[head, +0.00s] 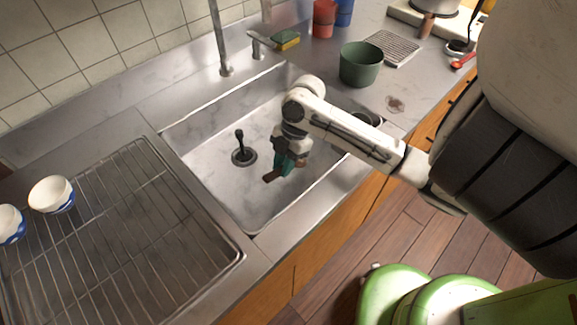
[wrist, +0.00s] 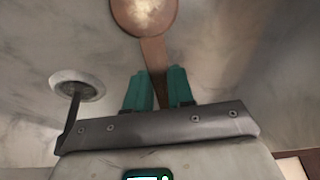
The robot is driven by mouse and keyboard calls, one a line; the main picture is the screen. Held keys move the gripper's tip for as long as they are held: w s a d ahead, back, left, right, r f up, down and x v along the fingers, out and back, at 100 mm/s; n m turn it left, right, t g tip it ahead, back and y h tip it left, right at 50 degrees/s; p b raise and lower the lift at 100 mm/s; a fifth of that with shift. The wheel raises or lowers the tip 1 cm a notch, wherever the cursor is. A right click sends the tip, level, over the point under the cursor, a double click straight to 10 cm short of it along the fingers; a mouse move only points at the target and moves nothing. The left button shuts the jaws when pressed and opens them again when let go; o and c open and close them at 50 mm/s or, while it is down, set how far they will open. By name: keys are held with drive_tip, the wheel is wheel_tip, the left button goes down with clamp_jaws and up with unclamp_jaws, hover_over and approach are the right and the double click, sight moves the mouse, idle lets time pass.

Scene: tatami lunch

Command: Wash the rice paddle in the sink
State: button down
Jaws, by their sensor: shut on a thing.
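My gripper (head: 285,165) is down inside the metal sink (head: 215,185), over its right part. Its teal fingers are shut on the brown rice paddle (head: 271,177). In the wrist view, my gripper (wrist: 158,90) has one finger on each side of the handle of the rice paddle (wrist: 155,55). The paddle's round head points away from the fingers, cut by the top edge of that view, with a pale patch on it. I cannot tell whether the paddle touches the sink floor. The tall faucet (head: 221,40) stands behind the sink; no water shows.
A black upright piece stands at the drain (head: 243,157), left of my gripper. A wire rack (head: 115,235) with two bowls (head: 51,195) lies left of the sink. A green pot (head: 361,66) stands behind right. A sponge (head: 286,40) sits near the faucet.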

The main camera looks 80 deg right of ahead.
idle(0.4)
drive_tip(key=shift+s+d, duration=0.3)
drive_tip(key=shift+d, duration=0.2)
wheel_tip(320, 180, up, 14)
drive_tip(key=p, duration=1)
drive_tip(key=shift+r, duration=0.25)
idle(0.5)
drive_tip(key=shift+r, duration=0.15)
idle(1.3)
drive_tip(key=shift+r+p, duration=1.85)
drive_tip(key=shift+r, duration=0.5)
